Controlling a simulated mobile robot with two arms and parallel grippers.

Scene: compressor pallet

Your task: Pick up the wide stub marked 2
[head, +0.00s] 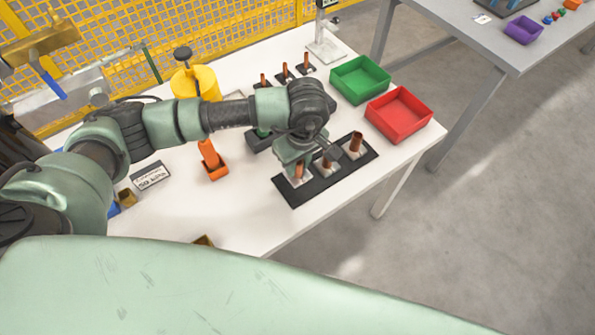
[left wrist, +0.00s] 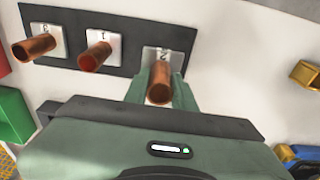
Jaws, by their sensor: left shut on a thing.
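The wide stub marked 2 is a copper tube (left wrist: 160,84) at the right end of a dark plate (left wrist: 120,20) in the left wrist view. A white square with a 2 shows behind it. My left gripper (left wrist: 162,88) is shut on this stub, with one green finger on each side. In the head view the left gripper (head: 297,168) is at the near left end of the plate (head: 328,183) and partly hides the stub (head: 300,171). Whether the stub's foot touches the plate cannot be told. My right gripper is not in view.
Copper stubs marked 1 (left wrist: 95,56) and 3 (left wrist: 35,46) stand on the same plate. A red bin (head: 398,115) and a green bin (head: 360,79) stand beyond it. An orange holder (head: 216,171) is left of the plate. The white table's front is mostly clear.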

